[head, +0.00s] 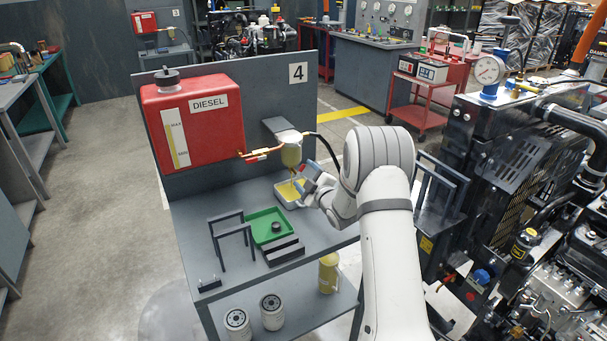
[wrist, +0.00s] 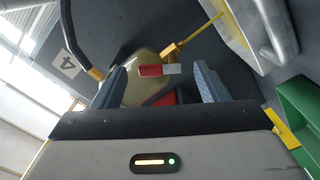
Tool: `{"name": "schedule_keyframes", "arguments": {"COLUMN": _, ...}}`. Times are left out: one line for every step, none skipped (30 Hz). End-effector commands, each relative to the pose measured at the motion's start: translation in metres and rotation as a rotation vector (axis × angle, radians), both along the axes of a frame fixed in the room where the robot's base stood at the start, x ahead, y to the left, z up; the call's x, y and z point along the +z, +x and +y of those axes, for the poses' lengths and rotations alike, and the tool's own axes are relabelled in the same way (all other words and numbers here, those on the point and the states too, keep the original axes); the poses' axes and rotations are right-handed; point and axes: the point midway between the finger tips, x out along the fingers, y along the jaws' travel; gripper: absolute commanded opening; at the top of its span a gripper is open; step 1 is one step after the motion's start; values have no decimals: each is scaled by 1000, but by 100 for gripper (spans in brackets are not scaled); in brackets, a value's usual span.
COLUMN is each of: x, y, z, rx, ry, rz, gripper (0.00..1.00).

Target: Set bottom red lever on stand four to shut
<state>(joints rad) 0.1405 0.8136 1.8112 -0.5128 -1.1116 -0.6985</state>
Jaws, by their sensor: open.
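Stand four carries a number 4 plate (head: 298,73), a red diesel tank (head: 199,120) and a filter with a yellowish bowl (head: 291,155). The bowl also shows in the wrist view (wrist: 143,88), behind my fingers. The bottom red lever (wrist: 150,71) sits in front of the bowl, between my fingertips, with a grey piece (wrist: 173,69) at its right end. My gripper (wrist: 160,82) is open, with visible gaps on both sides of the lever.
A yellow tube (wrist: 200,33) runs beside the lever. A white tray (head: 284,199) lies below the filter. A green tray (head: 258,225) and dark bracket frames (head: 233,231) stand on the bench. A large engine (head: 520,150) stands right of my arm.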

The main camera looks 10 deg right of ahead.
Motion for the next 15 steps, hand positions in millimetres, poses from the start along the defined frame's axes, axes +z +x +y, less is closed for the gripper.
{"name": "schedule_keyframes", "arguments": {"x": 0, "y": 3, "z": 1, "rx": 0, "ry": 1, "rz": 0, "gripper": 67}}
{"name": "schedule_keyframes", "arguments": {"x": 0, "y": 4, "z": 1, "rx": 0, "ry": 0, "rz": 0, "gripper": 67}}
{"name": "schedule_keyframes", "arguments": {"x": 0, "y": 5, "z": 2, "rx": 0, "ry": 1, "rz": 0, "gripper": 67}}
{"name": "schedule_keyframes", "arguments": {"x": 0, "y": 5, "z": 2, "rx": 0, "ry": 1, "rz": 0, "gripper": 67}}
{"name": "schedule_keyframes", "arguments": {"x": 0, "y": 6, "z": 2, "rx": 0, "ry": 1, "rz": 0, "gripper": 67}}
{"name": "schedule_keyframes", "arguments": {"x": 0, "y": 6, "z": 2, "rx": -1, "ry": 1, "rz": 1, "gripper": 67}}
{"name": "schedule_keyframes", "arguments": {"x": 0, "y": 6, "z": 1, "rx": -1, "ry": 1, "rz": 1, "gripper": 67}}
{"name": "schedule_keyframes", "arguments": {"x": 0, "y": 6, "z": 1, "rx": -1, "ry": 1, "rz": 1, "gripper": 67}}
{"name": "schedule_keyframes", "arguments": {"x": 0, "y": 5, "z": 1, "rx": -1, "ry": 1, "rz": 1, "gripper": 67}}
{"name": "schedule_keyframes", "arguments": {"x": 0, "y": 5, "z": 1, "rx": -1, "ry": 1, "rz": 1, "gripper": 67}}
{"name": "schedule_keyframes", "arguments": {"x": 0, "y": 5, "z": 1, "rx": -1, "ry": 1, "rz": 1, "gripper": 65}}
{"name": "schedule_keyframes", "arguments": {"x": 0, "y": 5, "z": 1, "rx": -1, "ry": 1, "rz": 1, "gripper": 62}}
{"name": "schedule_keyframes", "arguments": {"x": 0, "y": 5, "z": 1, "rx": -1, "ry": 1, "rz": 1, "gripper": 59}}
{"name": "schedule_keyframes", "arguments": {"x": 0, "y": 5, "z": 1, "rx": -1, "ry": 1, "rz": 1, "gripper": 57}}
{"name": "schedule_keyframes", "arguments": {"x": 0, "y": 5, "z": 1, "rx": -1, "ry": 1, "rz": 1, "gripper": 53}}
